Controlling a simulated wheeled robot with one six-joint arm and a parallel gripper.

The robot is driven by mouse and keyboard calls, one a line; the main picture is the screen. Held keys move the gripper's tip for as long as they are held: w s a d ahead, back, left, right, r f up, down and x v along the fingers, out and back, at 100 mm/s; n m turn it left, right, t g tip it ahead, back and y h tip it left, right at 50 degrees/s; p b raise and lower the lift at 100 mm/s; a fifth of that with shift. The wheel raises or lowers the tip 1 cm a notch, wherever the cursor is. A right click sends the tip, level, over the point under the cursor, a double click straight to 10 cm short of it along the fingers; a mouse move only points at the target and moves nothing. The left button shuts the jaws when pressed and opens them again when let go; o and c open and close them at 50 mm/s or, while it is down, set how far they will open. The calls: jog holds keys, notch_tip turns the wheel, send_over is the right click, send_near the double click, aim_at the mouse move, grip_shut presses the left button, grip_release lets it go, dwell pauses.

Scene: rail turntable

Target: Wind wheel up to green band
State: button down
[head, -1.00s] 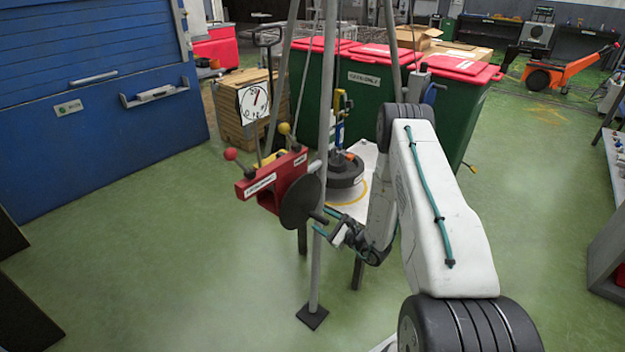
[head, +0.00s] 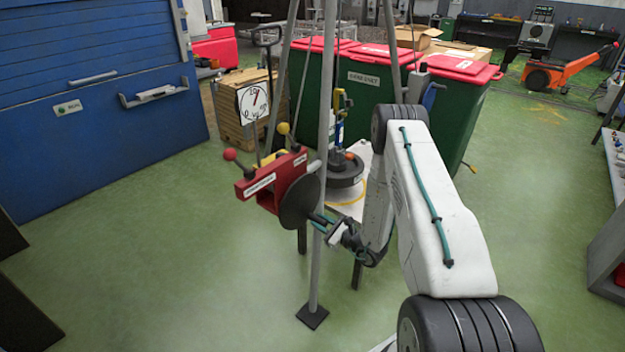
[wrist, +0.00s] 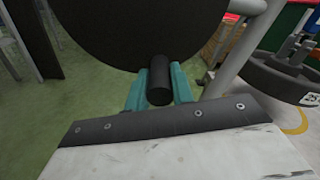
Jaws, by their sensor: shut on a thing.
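A dark round crank disc (head: 299,203) sits on the right side of a red winch block (head: 270,182). My gripper (head: 325,224) is at its lower right edge. In the wrist view my gripper's teal fingers (wrist: 158,92) are shut on the disc's black handle peg (wrist: 159,72), one finger on each side. A heavy dark wheel (head: 343,175) is behind the tripod's front leg, over a white plate with a yellow ring; it also shows in the wrist view (wrist: 280,80). A white dial (head: 253,101) faces me; I cannot make out a green band on it.
A tripod leg (head: 325,130) stands close to the disc and my arm. Two levers with a red knob (head: 230,154) and a yellow knob (head: 284,128) rise from the winch. Green bins (head: 365,95) stand behind.

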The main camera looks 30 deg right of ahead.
jog(key=shift+s+a+f+m, duration=0.2)
jog(key=shift+s+a+m, duration=0.05)
jog(key=shift+a+m, duration=0.3)
jog(key=shift+s+a+f+m, duration=0.2)
jog(key=shift+a+m, duration=0.25)
jog(key=shift+a, duration=0.05)
jog(key=a+m, duration=0.2)
jog(key=m, duration=0.1)
jog(key=shift+s+a, duration=0.1)
jog(key=shift+s, duration=0.3)
jog(key=shift+a+m, duration=0.15)
jog(key=shift+m, duration=0.15)
jog(key=shift+s+a, duration=0.1)
jog(key=shift+s+a+r+m, duration=0.25)
jog(key=shift+a+m, duration=0.3)
jog(key=shift+m, duration=0.35)
jog(key=shift+s+a+r+m, duration=0.2)
jog(key=shift+a+m, duration=0.35)
jog(key=shift+m, duration=0.35)
